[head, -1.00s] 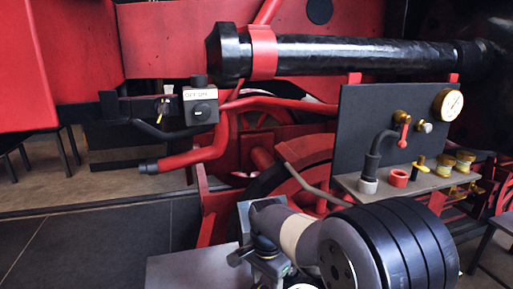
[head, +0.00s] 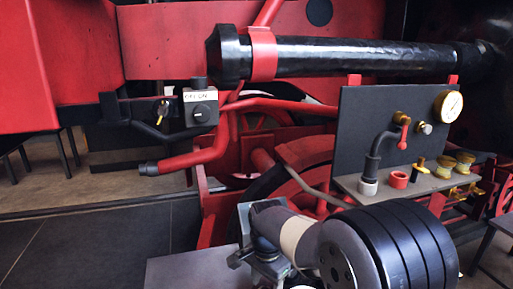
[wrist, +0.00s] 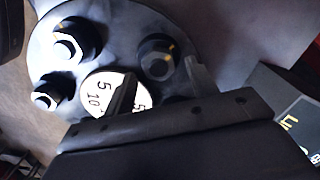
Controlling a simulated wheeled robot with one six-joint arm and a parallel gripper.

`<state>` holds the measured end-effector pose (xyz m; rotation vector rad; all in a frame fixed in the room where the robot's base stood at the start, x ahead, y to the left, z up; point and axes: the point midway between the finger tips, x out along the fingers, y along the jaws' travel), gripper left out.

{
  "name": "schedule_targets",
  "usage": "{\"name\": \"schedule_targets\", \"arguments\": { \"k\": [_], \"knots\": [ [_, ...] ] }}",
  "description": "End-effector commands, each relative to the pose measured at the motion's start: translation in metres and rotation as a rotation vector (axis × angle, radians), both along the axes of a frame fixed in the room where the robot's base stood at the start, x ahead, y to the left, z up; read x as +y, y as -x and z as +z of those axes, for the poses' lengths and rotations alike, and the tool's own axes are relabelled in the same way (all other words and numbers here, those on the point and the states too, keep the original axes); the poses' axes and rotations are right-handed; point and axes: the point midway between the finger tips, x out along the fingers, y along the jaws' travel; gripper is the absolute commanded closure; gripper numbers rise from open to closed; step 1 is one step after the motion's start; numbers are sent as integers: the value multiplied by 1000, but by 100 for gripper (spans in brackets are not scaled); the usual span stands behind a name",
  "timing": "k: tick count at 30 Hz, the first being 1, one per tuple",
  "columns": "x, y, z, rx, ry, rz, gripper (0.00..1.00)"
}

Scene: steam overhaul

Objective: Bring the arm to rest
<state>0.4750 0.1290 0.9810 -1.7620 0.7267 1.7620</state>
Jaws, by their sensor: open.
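My arm (head: 297,236) shows at the bottom centre of the head view, bent low in front of the machine. In the wrist view my gripper (wrist: 160,88) is open, its two dark fingers apart with nothing seen between them. Behind the fingers is a round grey plate (wrist: 100,30) with several dark round fittings and a white dial (wrist: 108,92) marked with numbers. One finger covers part of the dial. I cannot tell whether the fingers touch the plate. The gripper is not clear in the head view.
A grey switch box (head: 201,107) with a key beside it stands at the left. A dark panel (head: 362,123) with a gauge (head: 450,103), valve and brass fittings stands right, above a shelf. A black pipe (head: 350,56) crosses above. Floor (head: 85,240) at left is clear.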

Motion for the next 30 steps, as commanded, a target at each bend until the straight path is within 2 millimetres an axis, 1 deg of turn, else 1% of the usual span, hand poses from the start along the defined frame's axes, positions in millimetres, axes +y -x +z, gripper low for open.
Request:
{"name": "schedule_targets", "arguments": {
  "k": [1, 2, 5, 30],
  "knots": [
    [0, 1, -11, 6, 1, 0, 45],
    [0, 1, -14, 4, 1, 10, 45],
    [0, 0, -12, -1, -1, 96, 45],
    [4, -1, -12, 0, 0, 771, 45]
  ]
}}
